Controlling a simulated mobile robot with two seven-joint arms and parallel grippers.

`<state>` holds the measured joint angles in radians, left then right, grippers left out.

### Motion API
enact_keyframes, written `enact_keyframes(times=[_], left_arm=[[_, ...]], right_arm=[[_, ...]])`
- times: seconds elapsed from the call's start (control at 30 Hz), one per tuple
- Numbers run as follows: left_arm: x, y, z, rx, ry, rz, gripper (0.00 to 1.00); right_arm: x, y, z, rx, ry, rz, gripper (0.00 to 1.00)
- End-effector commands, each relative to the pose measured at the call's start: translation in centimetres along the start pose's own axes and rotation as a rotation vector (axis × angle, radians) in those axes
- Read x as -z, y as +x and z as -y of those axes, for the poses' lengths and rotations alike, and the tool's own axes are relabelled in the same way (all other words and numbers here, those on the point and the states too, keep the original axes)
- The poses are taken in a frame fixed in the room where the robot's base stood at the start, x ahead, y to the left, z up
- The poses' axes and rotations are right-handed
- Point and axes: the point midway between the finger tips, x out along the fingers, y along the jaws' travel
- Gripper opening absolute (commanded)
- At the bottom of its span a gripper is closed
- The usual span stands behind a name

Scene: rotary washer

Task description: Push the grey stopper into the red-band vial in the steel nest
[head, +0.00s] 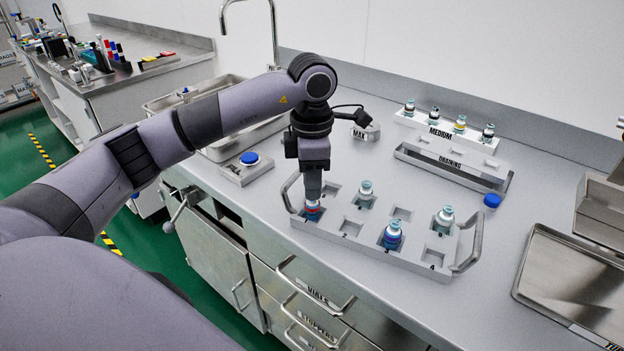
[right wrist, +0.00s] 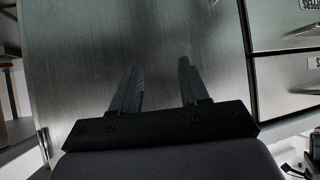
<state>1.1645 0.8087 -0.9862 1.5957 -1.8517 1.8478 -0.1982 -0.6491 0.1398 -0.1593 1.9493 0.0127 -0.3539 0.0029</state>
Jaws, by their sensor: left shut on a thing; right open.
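The steel nest (head: 345,236) is a low tray with square sockets and a handle at each end, on the counter. My left gripper (head: 313,197) points straight down onto the top of this vial. It is shut on the grey stopper, which its fingers hide; I cannot tell how deep the stopper sits. My right gripper (right wrist: 158,62) is open and empty in the right wrist view, in front of a steel cabinet door (right wrist: 150,35).
Other capped vials stand in the nest: one behind (head: 365,190), one with a blue band (head: 392,236), one at right (head: 445,214). A white rack (head: 450,142) with several vials stands at the back.

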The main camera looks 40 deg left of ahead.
Motion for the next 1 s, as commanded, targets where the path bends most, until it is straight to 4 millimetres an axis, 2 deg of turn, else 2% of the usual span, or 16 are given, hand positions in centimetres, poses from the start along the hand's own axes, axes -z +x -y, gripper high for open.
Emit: enact_keyframes(times=[0.43,0.47,0.5,0.53,0.83,1.0], left_arm=[[0.0,0.2,0.0,0.001,0.0,-0.002,0.0],[0.0,0.2,0.0,0.001,0.0,-0.002,0.33],[0.0,0.2,0.0,0.001,0.0,-0.002,0.46],[0.0,0.2,0.0,0.001,0.0,-0.002,0.53],[0.0,0.1,0.0,0.0,0.0,-0.001,0.53],[-0.1,-1.9,0.0,-0.002,0.0,0.003,0.53]], right_arm=[[-0.1,0.1,0.0,0.0,0.0,0.0,0.45],[-0.1,0.1,0.0,0.0,0.0,0.0,0.45],[-0.1,0.0,0.0,0.0,0.0,0.001,0.45],[-0.1,0.0,0.0,0.0,0.0,0.0,0.45],[-0.1,0.1,0.0,0.0,0.0,0.001,0.45],[-0.3,0.2,0.0,0.0,0.0,0.001,0.45]])
